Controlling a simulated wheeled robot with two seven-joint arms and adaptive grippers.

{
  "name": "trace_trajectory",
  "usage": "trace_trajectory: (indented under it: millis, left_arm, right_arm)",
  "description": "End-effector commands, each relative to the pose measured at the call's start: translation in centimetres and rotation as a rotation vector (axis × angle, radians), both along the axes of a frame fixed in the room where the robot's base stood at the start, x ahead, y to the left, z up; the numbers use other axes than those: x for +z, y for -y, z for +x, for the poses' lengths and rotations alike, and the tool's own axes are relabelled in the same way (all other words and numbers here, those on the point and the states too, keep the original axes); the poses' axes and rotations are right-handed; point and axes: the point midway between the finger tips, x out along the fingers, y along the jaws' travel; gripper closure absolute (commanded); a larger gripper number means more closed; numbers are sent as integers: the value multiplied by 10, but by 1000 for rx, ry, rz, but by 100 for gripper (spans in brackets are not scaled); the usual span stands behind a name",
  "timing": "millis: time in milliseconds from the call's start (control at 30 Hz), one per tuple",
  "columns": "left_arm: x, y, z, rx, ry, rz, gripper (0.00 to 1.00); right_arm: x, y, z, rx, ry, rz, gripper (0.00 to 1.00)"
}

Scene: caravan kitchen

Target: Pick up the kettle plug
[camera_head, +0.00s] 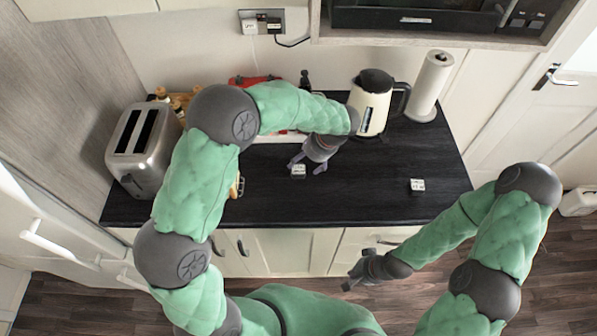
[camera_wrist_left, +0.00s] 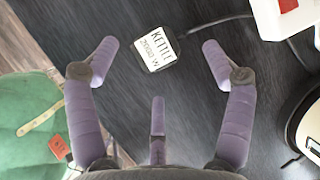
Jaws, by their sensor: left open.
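The kettle (camera_head: 372,106), cream with a black lid and handle, stands at the back right. My right gripper (camera_head: 358,272) is low in front of the cabinets, its finger opening unclear.
Another white plug (camera_head: 417,185) lies on the right of the worktop (camera_head: 370,205). A steel toaster (camera_head: 143,150) stands at the left, and a paper roll (camera_head: 431,85) at the back right. A wall socket (camera_head: 262,22) is above. The front right worktop is mostly clear.

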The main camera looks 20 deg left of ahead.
Motion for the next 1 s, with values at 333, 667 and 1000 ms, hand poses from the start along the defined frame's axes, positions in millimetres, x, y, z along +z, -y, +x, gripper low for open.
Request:
trace_trajectory:
  millis: [333, 667, 1000]
  left_arm:
    - [-41, -13, -5, 1, -3, 1, 18]
    - [-48, -16, -4, 0, 0, -1, 21]
    - [-48, -16, -4, 0, 0, 0, 77]
  right_arm:
    - [-9, 0, 0, 0, 0, 0, 100]
    - [-9, 0, 0, 0, 0, 0, 100]
    - [-9, 0, 0, 0, 0, 0, 100]
